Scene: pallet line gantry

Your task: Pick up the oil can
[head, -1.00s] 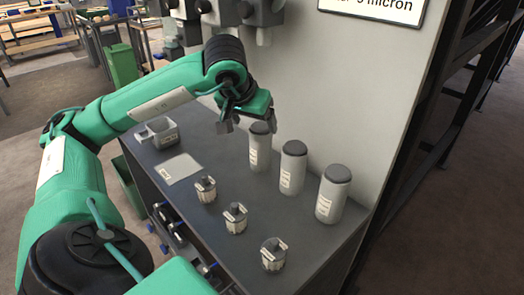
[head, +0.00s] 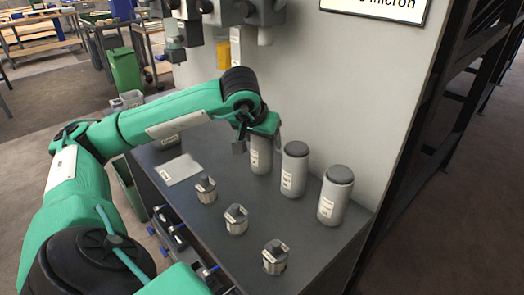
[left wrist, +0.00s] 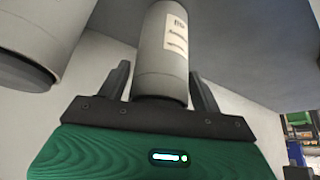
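Three grey cylinders with dark lids stand upright in a row along the wall: a left one (head: 261,158), a middle one (head: 294,172) and a right one (head: 334,198). Their labels are too small to read, so I cannot tell which, if any, is the oil can. My left gripper (head: 259,147) is at the top of the left cylinder, partly covering it. In the left wrist view the gripper (left wrist: 160,72) has its fingers apart on either side of that cylinder (left wrist: 163,55), with gaps showing. My right gripper is not in view.
Three small metal-and-dark parts (head: 206,190) (head: 236,219) (head: 275,257) stand in front of the cylinders on the dark bench top (head: 245,190). A pale flat plate (head: 180,170) lies at left. Grey fittings (head: 190,30) and a yellow item (head: 223,55) are at the wall behind.

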